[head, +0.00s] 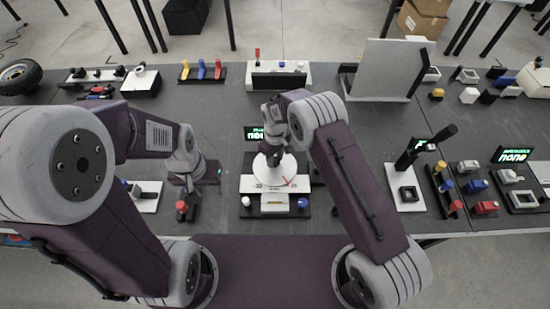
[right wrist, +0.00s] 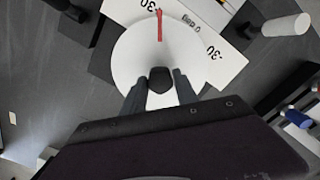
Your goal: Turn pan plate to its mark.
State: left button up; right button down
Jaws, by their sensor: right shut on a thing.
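The pan plate (head: 262,176) is a white disc at the middle of the table, with a red pointer line; it also shows in the right wrist view (right wrist: 130,50). The red pointer (right wrist: 160,25) lies to the 30 side of the 0, close to a 30 figure on the white scale card (right wrist: 225,55). My right gripper (right wrist: 158,88) is over the disc, its two fingers around the dark knob (right wrist: 161,78) at the disc's centre. My left gripper (head: 187,182) hangs over the table left of the plate; its fingers are too small to read.
A green-lit display (head: 252,133) stands behind the plate, partly hidden by my right arm. A white knob (head: 246,201) and a blue knob (head: 303,202) flank the plate's front. A black-handled lever (head: 425,147) stands to the right.

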jog(key=shift+w+r+m, duration=0.1)
jog(key=shift+m, duration=0.2)
jog(key=shift+m+b, duration=0.65)
jog(key=shift+m, duration=0.35)
jog(key=shift+m+b, duration=0.55)
jog(key=shift+m, duration=1.35)
jog(key=c, duration=0.9)
grip_release()
jog(key=shift+c, duration=0.2)
